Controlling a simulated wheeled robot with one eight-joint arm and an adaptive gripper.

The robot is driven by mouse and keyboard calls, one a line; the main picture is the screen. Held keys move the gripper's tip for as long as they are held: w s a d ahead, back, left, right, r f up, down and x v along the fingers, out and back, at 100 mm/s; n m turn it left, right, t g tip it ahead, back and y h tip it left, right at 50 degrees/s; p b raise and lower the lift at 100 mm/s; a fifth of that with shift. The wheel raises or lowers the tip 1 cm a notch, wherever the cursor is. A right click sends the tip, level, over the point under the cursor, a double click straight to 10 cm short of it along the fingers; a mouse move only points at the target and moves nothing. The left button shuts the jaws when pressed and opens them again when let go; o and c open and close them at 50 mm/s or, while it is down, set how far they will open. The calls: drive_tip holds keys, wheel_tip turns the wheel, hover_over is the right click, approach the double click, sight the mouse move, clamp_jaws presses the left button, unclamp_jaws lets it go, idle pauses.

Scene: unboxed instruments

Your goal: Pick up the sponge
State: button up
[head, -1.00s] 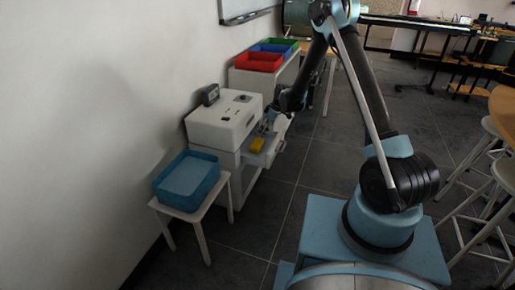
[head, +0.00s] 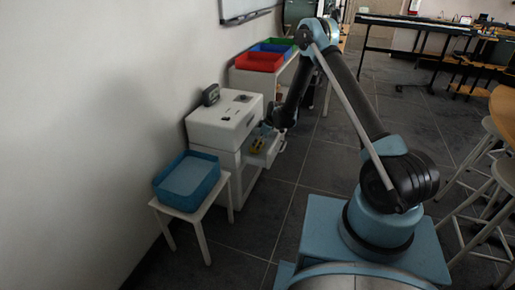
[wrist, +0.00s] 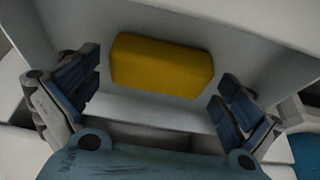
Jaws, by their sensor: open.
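The sponge (wrist: 162,66) is a yellow block lying in an open white drawer (wrist: 150,112). In the head view the sponge (head: 257,143) shows only in part, with my gripper (head: 264,134) in front of it. In the wrist view my gripper (wrist: 160,78) is open, with one blue-padded finger left of the sponge and the other right of it. Gaps show between the fingers and the sponge's ends. How far the fingertips are above the drawer floor is hard to tell.
The drawer belongs to a white cabinet (head: 222,124) with a small dark device (head: 210,95) on top. A blue bin (head: 187,181) on a stool stands nearer. Red (head: 259,62), blue and green trays stand behind.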

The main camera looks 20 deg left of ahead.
drive_tip(key=shift+x, duration=1.1)
drive_tip(key=shift+c, duration=0.2)
drive_tip(key=c, duration=0.6)
drive_tip(key=shift+o, duration=0.2)
